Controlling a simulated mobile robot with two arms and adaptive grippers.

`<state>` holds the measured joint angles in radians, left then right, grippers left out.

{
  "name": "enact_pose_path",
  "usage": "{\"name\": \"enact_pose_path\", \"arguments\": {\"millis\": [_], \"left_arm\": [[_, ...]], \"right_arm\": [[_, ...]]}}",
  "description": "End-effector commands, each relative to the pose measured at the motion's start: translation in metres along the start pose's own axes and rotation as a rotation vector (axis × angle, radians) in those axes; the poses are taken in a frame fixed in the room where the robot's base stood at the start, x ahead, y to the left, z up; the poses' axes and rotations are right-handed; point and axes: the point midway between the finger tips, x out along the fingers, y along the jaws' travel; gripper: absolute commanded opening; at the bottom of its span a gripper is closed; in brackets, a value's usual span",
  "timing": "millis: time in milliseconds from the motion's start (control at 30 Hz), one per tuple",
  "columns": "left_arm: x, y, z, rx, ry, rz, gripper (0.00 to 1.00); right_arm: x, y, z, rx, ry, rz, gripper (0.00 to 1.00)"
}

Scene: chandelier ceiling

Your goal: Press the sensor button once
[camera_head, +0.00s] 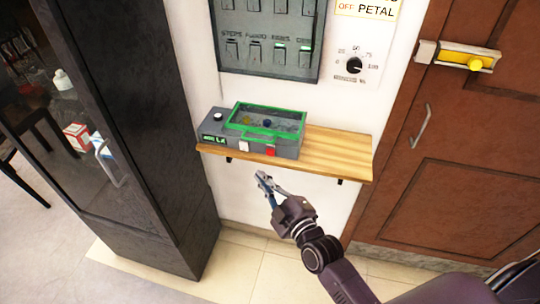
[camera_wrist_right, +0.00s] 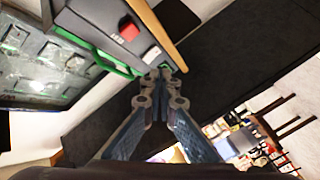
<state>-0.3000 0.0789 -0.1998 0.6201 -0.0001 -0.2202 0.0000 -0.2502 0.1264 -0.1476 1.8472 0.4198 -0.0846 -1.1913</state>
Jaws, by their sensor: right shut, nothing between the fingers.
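A grey device (camera_head: 210,142) with a green-framed clear lid (camera_head: 266,121) sits on a wooden wall shelf (camera_head: 335,150). Its front has a small green-lit display, a white square button (camera_head: 243,146) and a red button (camera_head: 270,151). A round white knob or button (camera_head: 218,116) is on its top left. I cannot tell which one is the sensor button. My right gripper (camera_head: 263,178) is shut and empty, in front of the shelf and lower in the picture. In the right wrist view its fingertips (camera_wrist_right: 160,74) appear close to the white button (camera_wrist_right: 152,54), beside the red button (camera_wrist_right: 128,30); contact is unclear. My left gripper is out of view.
A dark glass-door cabinet (camera_head: 160,150) stands left of the shelf. A brown door (camera_head: 440,150) with a yellow latch (camera_head: 470,60) is on the right. A switch panel (camera_head: 268,35) and a dial (camera_head: 354,65) are on the wall above. Tiled floor lies below.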

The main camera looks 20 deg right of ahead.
Motion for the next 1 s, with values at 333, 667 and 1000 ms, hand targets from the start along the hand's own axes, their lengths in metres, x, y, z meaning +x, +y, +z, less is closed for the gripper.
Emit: {"name": "enact_pose_path", "arguments": {"millis": [333, 667, 1000], "left_arm": [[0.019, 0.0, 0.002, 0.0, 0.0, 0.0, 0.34], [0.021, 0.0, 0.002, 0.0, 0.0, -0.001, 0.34], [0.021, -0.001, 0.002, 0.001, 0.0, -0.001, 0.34]], "right_arm": [[0.033, 0.023, 0.024, -0.002, 0.001, 0.0, 0.0], [0.043, 0.031, 0.031, 0.0, -0.001, -0.001, 0.0], [0.043, 0.031, 0.031, 0.0, -0.001, -0.001, 0.0]]}}
